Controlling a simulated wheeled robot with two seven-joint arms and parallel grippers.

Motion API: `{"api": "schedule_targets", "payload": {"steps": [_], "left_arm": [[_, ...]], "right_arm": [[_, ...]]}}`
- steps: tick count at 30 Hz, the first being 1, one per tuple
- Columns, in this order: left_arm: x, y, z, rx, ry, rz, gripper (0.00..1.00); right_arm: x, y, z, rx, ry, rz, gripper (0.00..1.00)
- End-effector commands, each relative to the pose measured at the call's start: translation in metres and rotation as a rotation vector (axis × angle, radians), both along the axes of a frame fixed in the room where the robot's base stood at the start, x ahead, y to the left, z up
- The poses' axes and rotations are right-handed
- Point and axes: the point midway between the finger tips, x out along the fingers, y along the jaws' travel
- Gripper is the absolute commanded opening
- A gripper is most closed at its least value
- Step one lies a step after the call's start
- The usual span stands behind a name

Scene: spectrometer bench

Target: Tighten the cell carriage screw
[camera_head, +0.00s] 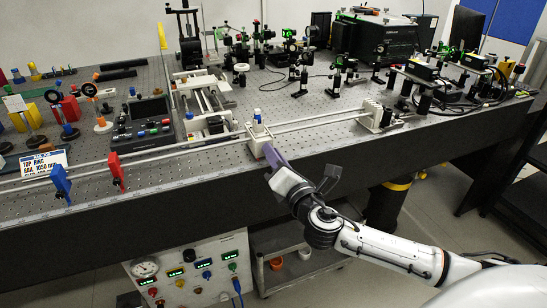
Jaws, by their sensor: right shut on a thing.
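The cell carriage (256,141) is a white block on the two long rails near the front edge of the bench. A small holder with a blue top (257,116) stands upright on it. My right gripper (270,151) reaches up from the lower right, its purple fingers at the carriage's front right side. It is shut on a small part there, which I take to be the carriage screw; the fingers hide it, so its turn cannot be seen. My left gripper is not in view.
The rails (200,150) run from the left edge to a white end block (375,115). A blue plate (61,183) and a red plate (116,170) stand on the rails at left. A dark control box (143,123) lies behind. Optics crowd the back.

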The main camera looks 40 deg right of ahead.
Motion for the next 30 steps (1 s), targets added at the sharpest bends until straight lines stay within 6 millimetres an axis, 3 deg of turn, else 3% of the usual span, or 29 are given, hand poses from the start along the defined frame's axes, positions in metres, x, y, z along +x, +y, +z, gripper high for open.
{"api": "schedule_targets", "payload": {"steps": [30], "left_arm": [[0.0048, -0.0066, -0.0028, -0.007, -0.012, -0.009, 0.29]], "right_arm": [[-0.0003, -0.0005, -0.0016, 0.879, -0.211, -0.002, 0.00]]}}
